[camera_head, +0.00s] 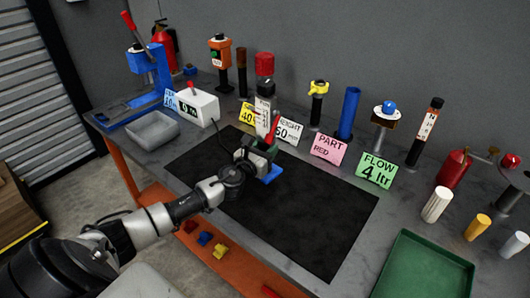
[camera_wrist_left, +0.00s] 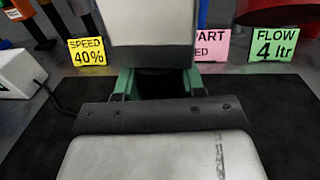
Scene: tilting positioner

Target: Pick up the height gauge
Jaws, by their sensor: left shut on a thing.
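The height gauge has a blue base (camera_head: 270,174), a tall pale column with scale marks (camera_head: 263,118) and a red part beside the column. It is upright over the black mat; I cannot tell whether its base touches the mat. My left gripper (camera_head: 263,150) is shut on it, and the gripper hides part of its lower column. In the left wrist view, the gauge's pale grey body (camera_wrist_left: 152,35) stands between the green fingertips of the left gripper (camera_wrist_left: 155,82). My right gripper is not in view.
The black mat (camera_head: 310,220) is mostly bare. Behind it stand a white box (camera_head: 197,107) with a red lever, a pink card (camera_head: 329,148) and a green card (camera_head: 376,170). A green tray (camera_head: 425,265) is at right, a grey tray (camera_head: 153,130) at left.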

